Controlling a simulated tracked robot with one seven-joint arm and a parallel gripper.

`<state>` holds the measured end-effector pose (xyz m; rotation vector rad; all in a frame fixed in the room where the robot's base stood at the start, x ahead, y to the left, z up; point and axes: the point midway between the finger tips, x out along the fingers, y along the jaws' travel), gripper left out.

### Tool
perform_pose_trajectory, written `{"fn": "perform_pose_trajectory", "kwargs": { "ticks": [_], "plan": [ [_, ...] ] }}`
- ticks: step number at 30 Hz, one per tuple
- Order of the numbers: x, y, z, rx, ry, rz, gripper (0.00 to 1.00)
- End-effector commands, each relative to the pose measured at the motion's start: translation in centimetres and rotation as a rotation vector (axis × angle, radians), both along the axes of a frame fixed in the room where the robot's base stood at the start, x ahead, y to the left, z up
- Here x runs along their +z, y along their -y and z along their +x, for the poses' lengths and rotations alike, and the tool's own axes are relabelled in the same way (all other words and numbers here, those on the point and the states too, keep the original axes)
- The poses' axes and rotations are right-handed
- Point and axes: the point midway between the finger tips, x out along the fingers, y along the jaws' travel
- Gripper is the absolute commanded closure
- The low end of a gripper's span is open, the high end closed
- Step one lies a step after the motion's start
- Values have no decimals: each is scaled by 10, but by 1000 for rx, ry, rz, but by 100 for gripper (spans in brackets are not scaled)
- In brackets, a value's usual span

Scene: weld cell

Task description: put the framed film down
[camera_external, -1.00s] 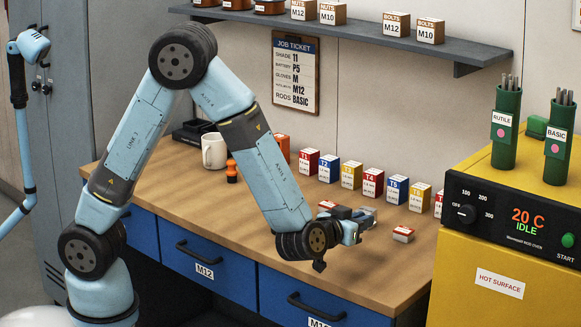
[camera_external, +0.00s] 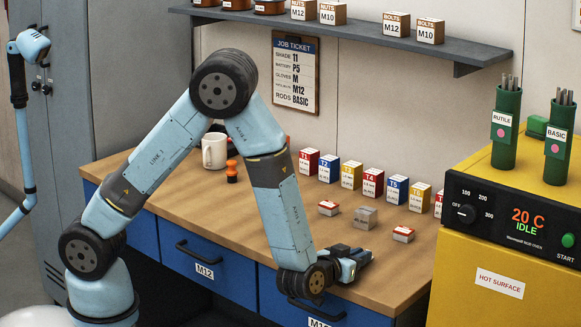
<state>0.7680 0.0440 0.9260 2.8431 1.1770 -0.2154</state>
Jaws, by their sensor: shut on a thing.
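My gripper (camera_external: 358,257) is low over the front right part of the wooden bench, pointing right. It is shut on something. The framed film cannot be made out clearly at this size; the dark fingers and wrist hide most of what is held. I cannot tell whether the held thing touches the bench (camera_external: 255,222).
Behind the gripper are two small red-and-white blocks (camera_external: 328,208) (camera_external: 403,234) and a grey block (camera_external: 366,217). Several labelled boxes (camera_external: 373,183) line the wall. A white mug (camera_external: 214,151) and an orange stamp (camera_external: 232,172) stand left. The yellow oven (camera_external: 480,250) bounds the right.

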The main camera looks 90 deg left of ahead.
Motion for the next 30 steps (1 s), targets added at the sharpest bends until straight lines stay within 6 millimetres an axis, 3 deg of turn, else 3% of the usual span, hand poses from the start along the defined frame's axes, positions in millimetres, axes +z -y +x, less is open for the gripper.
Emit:
{"fn": "perform_pose_trajectory", "kwargs": {
  "ticks": [9, 10, 18, 30],
  "plan": [
    [-4, 0, 0, 0, 0, 0, 100],
    [-4, 0, 0, 0, 0, 0, 83],
    [-3, 0, 0, 0, 0, 0, 59],
    [-3, 2, -2, 0, 0, 0, 59]
  ]
}}
